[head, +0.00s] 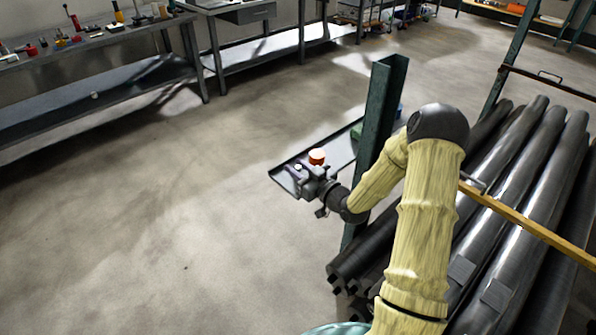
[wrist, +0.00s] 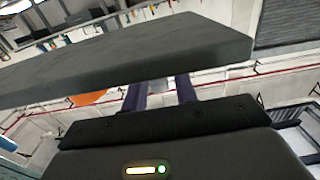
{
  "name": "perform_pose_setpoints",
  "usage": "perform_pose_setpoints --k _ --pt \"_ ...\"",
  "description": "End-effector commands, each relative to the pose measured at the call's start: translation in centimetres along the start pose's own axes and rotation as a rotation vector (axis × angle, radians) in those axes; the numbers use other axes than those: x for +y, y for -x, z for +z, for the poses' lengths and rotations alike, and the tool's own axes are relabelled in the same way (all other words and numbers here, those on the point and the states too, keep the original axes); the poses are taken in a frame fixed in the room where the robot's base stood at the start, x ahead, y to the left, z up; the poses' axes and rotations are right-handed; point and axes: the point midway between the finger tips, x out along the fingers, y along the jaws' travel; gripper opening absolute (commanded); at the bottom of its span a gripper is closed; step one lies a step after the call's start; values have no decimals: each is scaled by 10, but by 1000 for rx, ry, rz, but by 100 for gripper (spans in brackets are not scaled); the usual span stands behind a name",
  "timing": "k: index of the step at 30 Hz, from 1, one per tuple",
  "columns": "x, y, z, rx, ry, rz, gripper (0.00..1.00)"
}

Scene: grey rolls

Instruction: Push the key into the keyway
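My gripper (head: 300,172) is at the near end of a narrow grey tray or shelf (head: 337,152) in the head view. In the wrist view, my gripper's two dark purple fingers (wrist: 160,92) stand apart. A wide dark grey slab (wrist: 190,48) crosses in front of them and hides their tips. A small pale grey patch shows between the fingers; I cannot tell what it is. I cannot make out the key or the keyway in either view.
A green post (head: 383,105) rises close to my forearm. The floor (head: 150,230) at left is clear.

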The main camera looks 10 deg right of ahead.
Motion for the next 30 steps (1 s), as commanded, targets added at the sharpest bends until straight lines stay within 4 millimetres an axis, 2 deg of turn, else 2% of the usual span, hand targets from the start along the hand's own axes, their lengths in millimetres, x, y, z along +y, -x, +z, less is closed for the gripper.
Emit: perform_pose_setpoints --k 1,4,16,20,30 --pt "0 0 0 0 0 0 18" --pt "0 0 0 0 0 0 0" --pt "0 0 -7 1 2 0 0" --pt "0 0 -22 1 4 0 0" --pt "0 0 -83 1 4 1 0"
